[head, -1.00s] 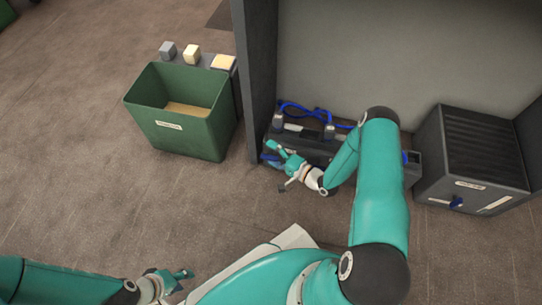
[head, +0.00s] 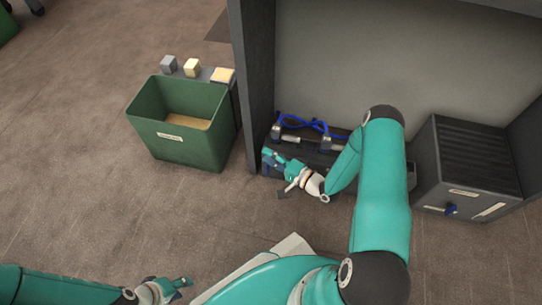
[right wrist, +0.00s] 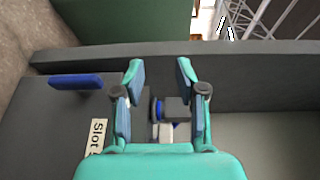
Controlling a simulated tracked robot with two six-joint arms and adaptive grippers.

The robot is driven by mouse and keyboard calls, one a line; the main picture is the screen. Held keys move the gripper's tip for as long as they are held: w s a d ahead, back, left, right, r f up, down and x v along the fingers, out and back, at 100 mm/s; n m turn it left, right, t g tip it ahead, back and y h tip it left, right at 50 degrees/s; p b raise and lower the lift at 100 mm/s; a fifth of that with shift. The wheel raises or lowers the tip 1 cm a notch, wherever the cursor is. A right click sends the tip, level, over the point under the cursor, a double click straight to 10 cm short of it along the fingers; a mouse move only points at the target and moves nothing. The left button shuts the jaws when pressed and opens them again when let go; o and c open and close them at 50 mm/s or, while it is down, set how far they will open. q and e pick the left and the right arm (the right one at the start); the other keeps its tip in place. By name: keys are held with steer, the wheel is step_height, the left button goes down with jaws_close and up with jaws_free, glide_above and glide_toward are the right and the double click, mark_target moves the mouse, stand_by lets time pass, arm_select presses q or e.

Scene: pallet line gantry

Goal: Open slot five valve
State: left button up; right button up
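A low dark unit (head: 325,158) with blue hoses and grey fittings stands at the foot of the gantry in the head view, partly hidden by my right arm. In the right wrist view its top (right wrist: 50,125) carries a label (right wrist: 96,136) reading "Slot"; the number is hidden. A blue handle (right wrist: 76,82) lies crosswise left of my fingers. My right gripper (right wrist: 160,70) is open above the unit, with a grey fitting with blue parts (right wrist: 176,108) visible beyond and between its fingers. It also shows in the head view (head: 270,160). My left gripper (head: 184,288) is low at the left, away from the unit; its finger gap is unclear.
A green bin (head: 180,148) stands left of the gantry post (head: 251,90), with small blocks (head: 192,68) behind it. A dark grey box (head: 468,165) with a blue knob (head: 450,209) stands to the right. The floor in front is clear.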

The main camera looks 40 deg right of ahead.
steer(key=s+a+r+p, duration=0.2)
steer(key=r+p, duration=0.4)
steer(key=r, duration=0.1)
steer(key=s+a+r+p, duration=0.2)
steer(key=a+r+p, duration=0.1)
steer(key=r+p, duration=0.4)
steer(key=shift+r, duration=0.65)
stand_by(0.5)
steer(key=shift+a, duration=0.15)
